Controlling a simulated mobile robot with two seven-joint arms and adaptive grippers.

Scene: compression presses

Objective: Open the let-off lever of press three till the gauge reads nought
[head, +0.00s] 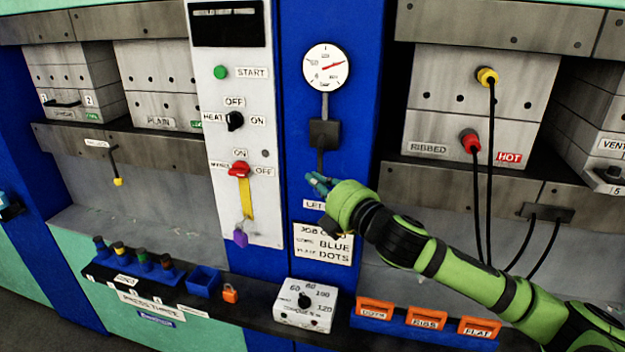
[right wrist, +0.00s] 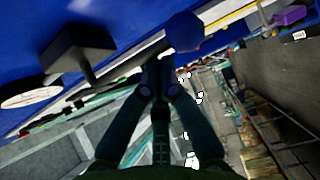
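The round white gauge (head: 326,67) is high on the blue column, its red needle pointing right and slightly up; its figures are too small to read surely. Below it is a black valve block (head: 324,134), with the let-off lever (head: 320,160) hanging down. In the right wrist view the block (right wrist: 78,48) carries a rod ending in a blue knob (right wrist: 185,32). My right gripper (head: 317,183) is at the lever's lower end. Its fingertips (right wrist: 158,68) are together just short of the knob; I cannot tell whether they touch it. My left gripper is not in view.
A white control panel (head: 220,130) with a red switch stands left of the column. A job card (head: 323,243) is below my gripper. Black cables (head: 490,150) hang at the right.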

